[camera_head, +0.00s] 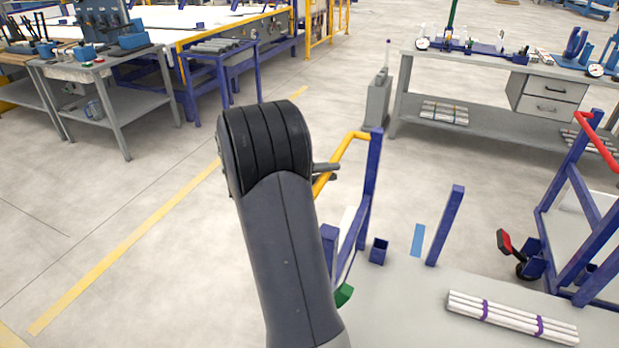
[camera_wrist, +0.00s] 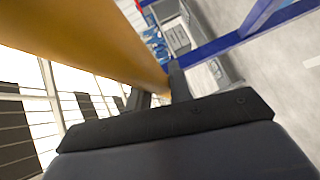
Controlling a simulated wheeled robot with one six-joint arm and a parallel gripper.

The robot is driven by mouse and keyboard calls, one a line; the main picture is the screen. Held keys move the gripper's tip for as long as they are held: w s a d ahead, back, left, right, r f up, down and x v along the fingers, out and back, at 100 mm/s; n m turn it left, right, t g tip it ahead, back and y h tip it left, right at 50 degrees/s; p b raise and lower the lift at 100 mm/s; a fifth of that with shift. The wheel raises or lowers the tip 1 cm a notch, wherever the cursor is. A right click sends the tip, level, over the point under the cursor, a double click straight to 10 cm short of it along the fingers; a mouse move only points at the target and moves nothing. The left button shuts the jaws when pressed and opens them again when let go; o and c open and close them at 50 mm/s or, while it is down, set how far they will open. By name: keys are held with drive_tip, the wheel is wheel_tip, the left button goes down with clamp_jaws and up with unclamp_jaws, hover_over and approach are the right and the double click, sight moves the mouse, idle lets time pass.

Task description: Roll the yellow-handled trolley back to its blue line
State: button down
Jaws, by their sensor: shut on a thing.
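The yellow handle (camera_head: 349,147) belongs to a trolley with dark blue posts (camera_head: 371,185) just right of my arm. My gripper (camera_head: 326,172) is at this handle, mostly hidden behind my arm in the head view. In the wrist view the yellow bar (camera_wrist: 90,40) runs close across the upper left, and my gripper (camera_wrist: 165,90) is shut on it. A short blue line (camera_head: 417,240) shows on the floor right of the trolley's posts.
A second trolley with a red handle (camera_head: 595,135) stands at the right. A strapped pipe bundle (camera_head: 512,318) lies on a grey surface (camera_head: 400,305) in front, with a blue post (camera_head: 446,225) at its edge. A grey workbench (camera_head: 480,120) stands behind. Floor at left is open.

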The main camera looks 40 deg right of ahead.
drive_tip(key=s+d+b, duration=0.5)
drive_tip(key=s+b, duration=0.2)
drive_tip(key=s, duration=0.6)
drive_tip(key=s+d+b, duration=0.6)
drive_tip(key=s+b, duration=0.1)
drive_tip(key=s, duration=0.7)
drive_tip(key=shift+s+d+f, duration=0.15)
drive_tip(key=shift+s+d, duration=0.05)
drive_tip(key=shift+s, duration=0.1)
drive_tip(key=c, duration=1.3)
unclamp_jaws()
drive_tip(key=v, duration=1)
drive_tip(key=shift+a+p, duration=0.35)
drive_tip(key=shift+p, duration=0.1)
drive_tip(key=shift+w, duration=0.15)
